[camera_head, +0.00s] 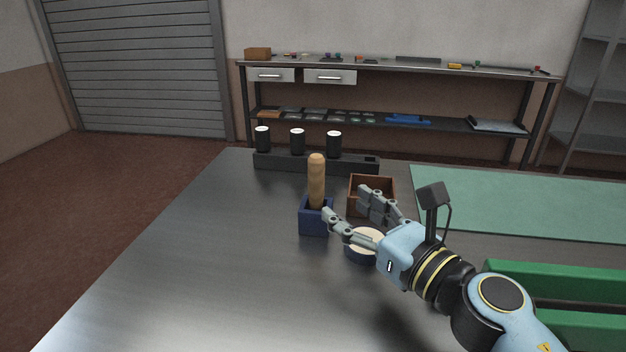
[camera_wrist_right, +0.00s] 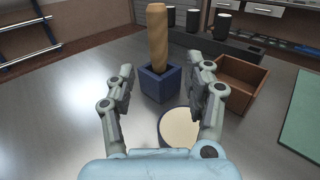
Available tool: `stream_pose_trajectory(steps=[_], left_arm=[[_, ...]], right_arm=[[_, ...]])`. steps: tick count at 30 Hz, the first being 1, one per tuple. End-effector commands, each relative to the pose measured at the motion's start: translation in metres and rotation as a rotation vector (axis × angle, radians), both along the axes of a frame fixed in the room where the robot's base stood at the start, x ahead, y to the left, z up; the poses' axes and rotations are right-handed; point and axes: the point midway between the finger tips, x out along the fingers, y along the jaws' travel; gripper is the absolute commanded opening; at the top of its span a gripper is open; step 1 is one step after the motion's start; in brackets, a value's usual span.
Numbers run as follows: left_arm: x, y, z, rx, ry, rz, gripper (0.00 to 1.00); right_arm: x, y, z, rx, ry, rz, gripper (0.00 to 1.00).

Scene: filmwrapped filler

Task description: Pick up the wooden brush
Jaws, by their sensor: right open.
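The wooden brush (camera_head: 317,180) stands upright in a small dark blue square holder (camera_head: 314,222) on the metal table. Only its tan handle shows; its lower end is hidden in the holder. My right gripper (camera_head: 345,200) is open and empty, to the right of the holder and nearer to me. In the right wrist view the brush handle (camera_wrist_right: 158,38) and blue holder (camera_wrist_right: 160,84) are ahead, between and beyond the two open fingers (camera_wrist_right: 162,82). The fingers appear apart from the brush. My left gripper is not in view.
A round cream-topped dish (camera_head: 362,240) sits under my right gripper. A brown open box (camera_head: 372,182) stands behind it. A dark rack (camera_head: 315,163) with black cylinders (camera_head: 297,141) is at the back. A green mat (camera_head: 520,205) and green bin (camera_head: 540,280) lie right. The table's left is clear.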

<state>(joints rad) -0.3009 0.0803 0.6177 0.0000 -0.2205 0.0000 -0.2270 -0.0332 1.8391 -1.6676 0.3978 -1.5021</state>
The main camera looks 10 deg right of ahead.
Motion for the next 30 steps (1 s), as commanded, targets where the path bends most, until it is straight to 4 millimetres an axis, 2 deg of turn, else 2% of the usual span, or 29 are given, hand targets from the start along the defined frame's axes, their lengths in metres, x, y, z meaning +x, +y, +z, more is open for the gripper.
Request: stream_pose_trajectory(steps=[3,11,19,27,28,30], left_arm=[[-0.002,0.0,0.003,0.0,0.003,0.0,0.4],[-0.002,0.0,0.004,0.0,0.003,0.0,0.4],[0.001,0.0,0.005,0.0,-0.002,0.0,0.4],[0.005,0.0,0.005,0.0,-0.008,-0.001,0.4],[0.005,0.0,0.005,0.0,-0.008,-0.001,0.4],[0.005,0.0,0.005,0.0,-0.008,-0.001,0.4]], right_arm=[[0.02,0.008,0.002,0.003,-0.002,0.0,0.53],[0.043,0.018,0.001,0.002,-0.001,0.001,0.53],[0.079,0.034,-0.002,0.002,-0.001,0.001,0.53],[0.083,0.036,-0.003,0.001,0.0,0.001,0.53],[0.083,0.036,-0.003,0.001,0.0,0.001,0.52],[0.083,0.036,-0.003,0.001,0.0,0.001,0.42]])
